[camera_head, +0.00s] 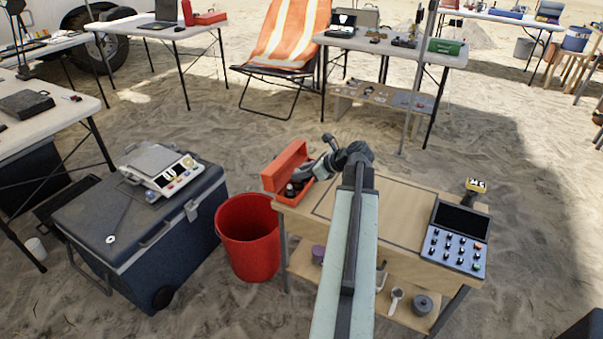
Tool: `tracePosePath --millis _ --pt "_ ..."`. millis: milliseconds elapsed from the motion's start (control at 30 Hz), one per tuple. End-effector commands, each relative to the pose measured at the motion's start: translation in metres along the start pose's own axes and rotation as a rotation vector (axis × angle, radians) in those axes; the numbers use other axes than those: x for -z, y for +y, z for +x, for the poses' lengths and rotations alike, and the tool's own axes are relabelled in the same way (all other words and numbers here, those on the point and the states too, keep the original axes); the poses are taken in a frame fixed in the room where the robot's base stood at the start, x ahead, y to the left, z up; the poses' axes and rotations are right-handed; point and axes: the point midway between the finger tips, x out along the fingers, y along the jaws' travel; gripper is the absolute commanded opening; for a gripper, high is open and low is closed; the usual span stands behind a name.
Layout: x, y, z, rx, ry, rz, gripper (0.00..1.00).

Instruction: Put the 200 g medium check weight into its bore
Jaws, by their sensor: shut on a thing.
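The open orange-red case (271,181) stands at the left end of the small wooden bench (400,207), its lid raised at the back. Small dark pieces (291,190) show inside it, too small to tell apart. My gripper (301,177) reaches down and left over the case's right side. It is shut on what appears to be the check weight, low at or in the case. The fingers and case wall hide most of it, so I cannot tell its size mark or whether it sits in a bore.
A control panel (457,237) with buttons and a small yellow-black device (475,186) stand at the bench's right. A red bucket (247,235) stands left of the bench. A dark cooler (135,240) carries a scale (160,168). The bench middle is clear.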

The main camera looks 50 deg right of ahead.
Motion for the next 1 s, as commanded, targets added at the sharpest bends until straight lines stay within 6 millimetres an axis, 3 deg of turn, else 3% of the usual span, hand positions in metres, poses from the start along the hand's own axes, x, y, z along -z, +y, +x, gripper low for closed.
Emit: tracePosePath --millis 1000 --pt "0.011 -0.001 0.007 0.001 -0.001 0.001 0.0"
